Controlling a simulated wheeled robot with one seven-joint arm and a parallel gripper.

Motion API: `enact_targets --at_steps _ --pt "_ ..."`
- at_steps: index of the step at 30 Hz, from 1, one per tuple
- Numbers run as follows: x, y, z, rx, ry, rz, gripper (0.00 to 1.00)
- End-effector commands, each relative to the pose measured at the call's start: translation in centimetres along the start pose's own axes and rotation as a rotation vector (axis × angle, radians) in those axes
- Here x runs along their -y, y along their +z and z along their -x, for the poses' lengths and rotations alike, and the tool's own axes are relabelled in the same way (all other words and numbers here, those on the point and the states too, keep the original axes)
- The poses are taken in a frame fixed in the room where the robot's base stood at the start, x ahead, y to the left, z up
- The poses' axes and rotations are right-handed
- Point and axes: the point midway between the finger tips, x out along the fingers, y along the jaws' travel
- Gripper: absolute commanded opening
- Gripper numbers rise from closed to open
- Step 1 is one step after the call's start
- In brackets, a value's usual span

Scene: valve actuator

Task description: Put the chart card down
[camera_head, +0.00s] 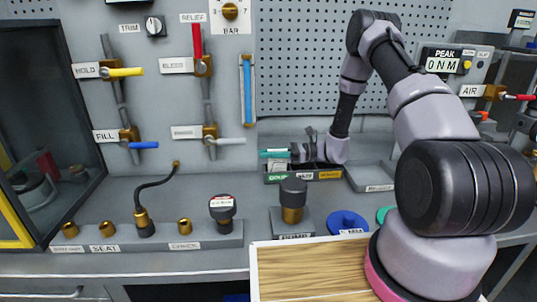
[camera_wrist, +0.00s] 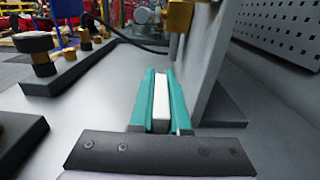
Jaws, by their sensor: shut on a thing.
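My gripper (camera_wrist: 161,78) has teal fingers, shut on a slim white piece, which I take to be the chart card (camera_wrist: 161,108). The card stands on edge between the fingers, and no markings on it can be read. In the head view my gripper (camera_head: 266,154) points left, low at the back of the bench, in front of the pegboard wall and at the black divided rack (camera_head: 290,178). The card is too small there to make out clearly. Whether it touches the bench or rack cannot be told.
A shallow grey tray (camera_head: 371,187) lies right of the rack, looking empty. In front stand the pump fitting (camera_head: 292,200) and a blue disc (camera_head: 347,221). The seat fittings block (camera_head: 150,237) is at left. Valve handles (camera_head: 125,72) project from the wall panel. Bench left of the rack is clear.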

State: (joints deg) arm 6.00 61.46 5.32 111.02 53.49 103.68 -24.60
Motion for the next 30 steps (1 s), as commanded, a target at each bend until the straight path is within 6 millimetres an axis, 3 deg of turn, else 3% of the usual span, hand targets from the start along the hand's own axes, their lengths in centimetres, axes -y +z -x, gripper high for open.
enact_targets --at_steps 7,9,10,22,30 --pt "0.0 -0.2 0.0 0.000 0.000 0.000 0.00" --pt "0.0 -0.2 0.0 0.000 0.000 0.001 0.34" --pt "0.0 -0.2 0.0 0.000 0.000 0.001 0.45" --pt "0.0 0.1 0.2 0.000 -0.001 0.001 0.45" --pt "0.2 0.1 5.2 0.000 -0.006 0.001 0.45"
